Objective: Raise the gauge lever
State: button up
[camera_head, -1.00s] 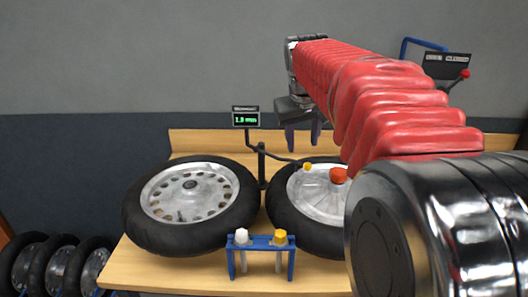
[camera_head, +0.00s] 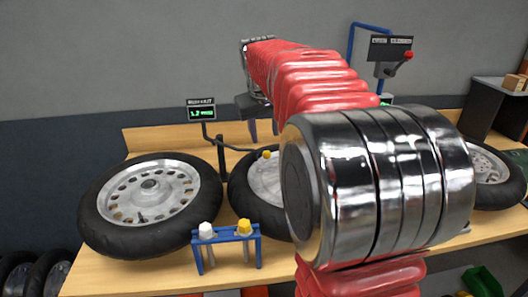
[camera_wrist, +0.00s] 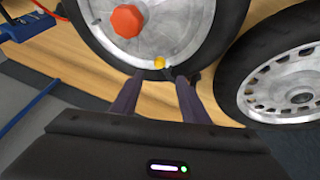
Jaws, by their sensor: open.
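A runout gauge stands between two wheels on the bench, with a small green-lit display (camera_head: 201,113) on a dark post (camera_head: 221,155). A thin dark arm reaches right from the post to a yellow knob (camera_head: 266,154) over the middle wheel. In the wrist view the yellow knob (camera_wrist: 159,62) shows by the wheel rim, just beyond and between my fingertips. My gripper (camera_head: 264,130) is open and points down above the middle wheel. In the wrist view my gripper (camera_wrist: 158,80) has its fingers apart with nothing held. My arm hides the right part of that wheel in the head view.
The left wheel (camera_head: 110,201) lies flat on the bench (camera_head: 120,270). A blue rack (camera_head: 226,238) with white and yellow capped pieces stands in front. An orange hex nut (camera_wrist: 128,21) sits on the middle wheel's hub. A dark panel (camera_head: 390,48) with a red-knobbed lever stands back right.

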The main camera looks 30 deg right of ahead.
aim_at(266, 152)
jog(key=x, duration=1)
jog(key=shift+c, duration=0.2)
grip_shut()
